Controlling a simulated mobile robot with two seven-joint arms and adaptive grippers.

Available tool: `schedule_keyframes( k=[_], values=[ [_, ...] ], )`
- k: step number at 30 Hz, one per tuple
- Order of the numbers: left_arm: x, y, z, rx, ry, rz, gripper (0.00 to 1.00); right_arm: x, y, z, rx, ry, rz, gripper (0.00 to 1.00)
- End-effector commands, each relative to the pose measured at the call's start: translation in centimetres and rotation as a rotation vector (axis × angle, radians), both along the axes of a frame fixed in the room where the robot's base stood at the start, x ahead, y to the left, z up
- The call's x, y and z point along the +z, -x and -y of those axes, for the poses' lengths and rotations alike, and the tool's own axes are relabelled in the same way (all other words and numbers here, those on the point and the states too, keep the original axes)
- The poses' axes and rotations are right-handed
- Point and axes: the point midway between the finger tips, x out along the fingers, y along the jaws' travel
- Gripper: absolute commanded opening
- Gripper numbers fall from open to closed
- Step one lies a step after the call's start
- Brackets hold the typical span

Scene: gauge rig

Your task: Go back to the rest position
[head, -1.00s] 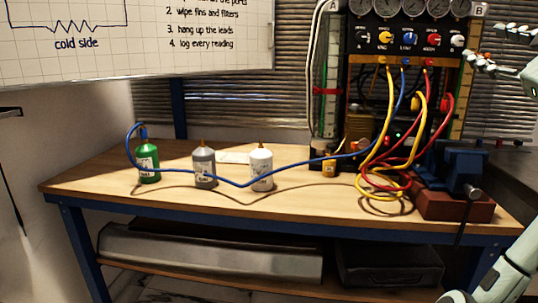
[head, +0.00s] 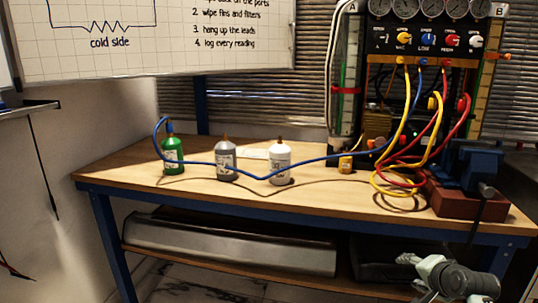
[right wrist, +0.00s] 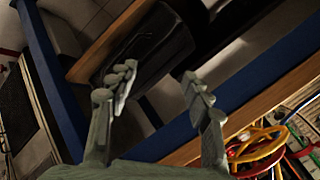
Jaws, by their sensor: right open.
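My right gripper (head: 408,279) is low at the bottom right of the head view, in front of the bench's front edge and lower shelf. In the right wrist view its two fingers (right wrist: 158,78) are spread apart with nothing between them. My left gripper is not in view. The gauge rig (head: 430,42) stands on the bench (head: 310,205) at the back right, with yellow, red and blue hoses hanging from its ports. The blue hose (head: 235,163) runs left across the bench to the green bottle (head: 172,157).
A grey bottle (head: 226,162) and a white bottle (head: 280,164) stand mid-bench. A blue vise (head: 473,167) on a reddish-brown block sits at the right. A whiteboard (head: 160,35) hangs at upper left. A silver housing (head: 230,243) and a black case (right wrist: 130,45) lie on the lower shelf.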

Motion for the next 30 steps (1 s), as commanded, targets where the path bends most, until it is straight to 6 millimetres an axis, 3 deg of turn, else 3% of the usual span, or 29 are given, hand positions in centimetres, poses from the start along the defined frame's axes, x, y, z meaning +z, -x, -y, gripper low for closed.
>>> schedule_keyframes(
  k=[1,6,8,12,15,18,22,25,30],
  values=[
    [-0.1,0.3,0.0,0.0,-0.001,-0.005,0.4,-4.0,1.8,-0.7,0.05,0.065,-0.07,0.5],
    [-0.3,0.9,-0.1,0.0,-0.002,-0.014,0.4,-15.1,8.5,-2.7,0.262,0.288,-0.268,0.5],
    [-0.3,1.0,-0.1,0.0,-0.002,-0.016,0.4,-18.6,11.4,-3.4,0.347,0.358,-0.334,0.5],
    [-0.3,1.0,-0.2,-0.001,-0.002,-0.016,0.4,-26.0,19.0,-5.2,0.564,0.505,-0.478,0.5],
    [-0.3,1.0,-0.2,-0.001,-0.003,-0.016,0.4,-30.3,24.7,-6.4,0.725,0.588,-0.564,0.5],
    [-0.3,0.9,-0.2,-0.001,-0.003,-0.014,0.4,-33.3,29.7,-7.4,0.867,0.651,-0.626,0.5],
    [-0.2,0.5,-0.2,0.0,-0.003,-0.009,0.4,-35.5,34.1,-8.2,0.995,0.699,-0.673,0.5],
    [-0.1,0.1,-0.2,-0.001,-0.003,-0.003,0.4,-36.3,35.7,-8.5,1.046,0.718,-0.689,0.5],
    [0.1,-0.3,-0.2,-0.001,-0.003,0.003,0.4,-36.5,36.1,-8.6,1.06,0.723,-0.692,0.5]
  ],
)
